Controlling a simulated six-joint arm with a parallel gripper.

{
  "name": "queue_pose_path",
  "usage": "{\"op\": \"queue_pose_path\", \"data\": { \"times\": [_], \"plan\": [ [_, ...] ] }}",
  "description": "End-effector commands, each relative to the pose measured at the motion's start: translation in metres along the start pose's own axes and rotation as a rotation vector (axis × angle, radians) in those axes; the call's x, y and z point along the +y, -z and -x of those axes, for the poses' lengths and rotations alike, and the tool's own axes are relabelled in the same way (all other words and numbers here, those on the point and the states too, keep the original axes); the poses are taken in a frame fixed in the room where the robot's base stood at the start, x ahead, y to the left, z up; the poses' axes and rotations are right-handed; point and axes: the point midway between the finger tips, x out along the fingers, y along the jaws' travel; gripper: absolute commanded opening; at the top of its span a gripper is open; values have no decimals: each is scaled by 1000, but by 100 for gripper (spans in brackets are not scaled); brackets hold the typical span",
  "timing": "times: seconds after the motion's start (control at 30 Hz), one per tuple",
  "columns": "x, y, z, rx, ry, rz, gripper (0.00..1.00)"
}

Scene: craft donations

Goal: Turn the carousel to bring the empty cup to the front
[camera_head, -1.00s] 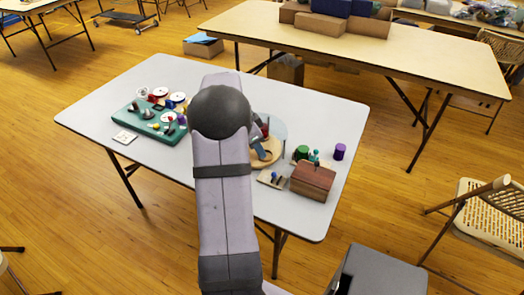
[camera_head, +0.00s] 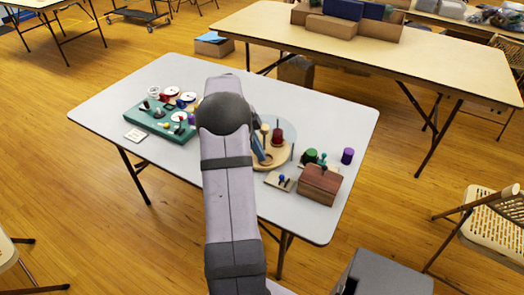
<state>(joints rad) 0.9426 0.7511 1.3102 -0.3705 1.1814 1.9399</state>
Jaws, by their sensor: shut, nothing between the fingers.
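The carousel (camera_head: 284,157) is a round, light wooden base with a pale, clear disc behind and above it, right of the table's middle. A dark red cup-like piece (camera_head: 277,136) stands on its right part, beside a tan peg (camera_head: 265,130). My arm hides the carousel's left part. My gripper (camera_head: 263,156) is mostly hidden behind my arm; a narrow blue-grey part shows low over the wooden base. It is shut and empty. Whether it touches the carousel cannot be told. I cannot make out which cup is empty.
A brown wooden box (camera_head: 320,187), a small peg board (camera_head: 281,181), a green piece (camera_head: 311,155) and a purple cylinder (camera_head: 347,155) stand at the right.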

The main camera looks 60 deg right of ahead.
Motion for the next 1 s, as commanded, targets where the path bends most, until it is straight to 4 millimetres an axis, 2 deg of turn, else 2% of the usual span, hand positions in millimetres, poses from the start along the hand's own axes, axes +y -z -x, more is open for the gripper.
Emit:
{"op": "queue_pose_path", "data": {
  "times": [0.7,1.0],
  "plan": [
    [-8,-18,8,-1,-122,-333,0],
    [-11,-23,9,0,-132,-362,0]
  ]
}}
